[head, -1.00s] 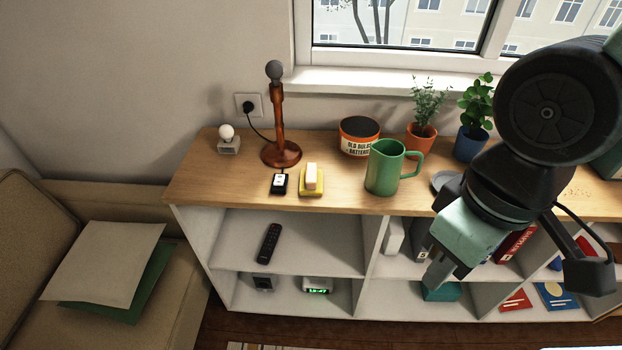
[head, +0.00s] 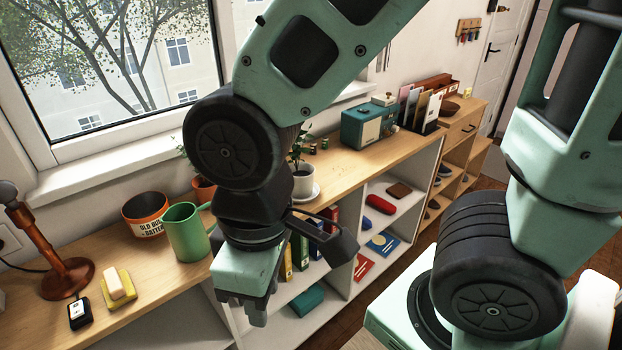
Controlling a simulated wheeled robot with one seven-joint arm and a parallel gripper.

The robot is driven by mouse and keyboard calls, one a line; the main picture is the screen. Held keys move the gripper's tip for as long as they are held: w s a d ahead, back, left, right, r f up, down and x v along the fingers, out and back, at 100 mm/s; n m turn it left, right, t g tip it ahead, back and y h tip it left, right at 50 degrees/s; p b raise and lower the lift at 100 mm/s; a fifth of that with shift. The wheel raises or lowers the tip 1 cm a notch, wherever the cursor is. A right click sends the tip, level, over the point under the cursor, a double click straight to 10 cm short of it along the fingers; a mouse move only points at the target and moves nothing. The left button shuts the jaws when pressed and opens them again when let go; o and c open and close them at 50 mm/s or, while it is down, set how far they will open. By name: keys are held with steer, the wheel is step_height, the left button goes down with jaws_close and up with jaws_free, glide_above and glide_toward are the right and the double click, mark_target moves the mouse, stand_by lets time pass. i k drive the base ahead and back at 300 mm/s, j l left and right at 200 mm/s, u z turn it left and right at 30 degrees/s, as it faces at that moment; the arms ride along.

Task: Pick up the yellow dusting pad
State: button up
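A yellow pad (head: 127,298) with a pale cream block on top lies flat on the wooden top of the low shelf unit (head: 160,289), at the lower left of the head view. It stands clear of the green jug and beside a small black device. My gripper (head: 248,312) points down in front of the shelf unit, to the right of the pad and well apart from it. Its fingers are seen from behind and above, and their gap is not clear. I see nothing held in it.
A green jug (head: 187,236) stands between the pad and my arm. A brown lamp-like stand (head: 67,277) and a black device (head: 77,312) are left of the pad. The worktop in front of the jug is bare.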

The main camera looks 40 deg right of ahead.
mark_target(118, 289)
steer(key=i+l, duration=0.4)
steer(key=i, duration=0.25)
steer(key=i+l+u, duration=0.1)
steer(key=u, duration=1.9)
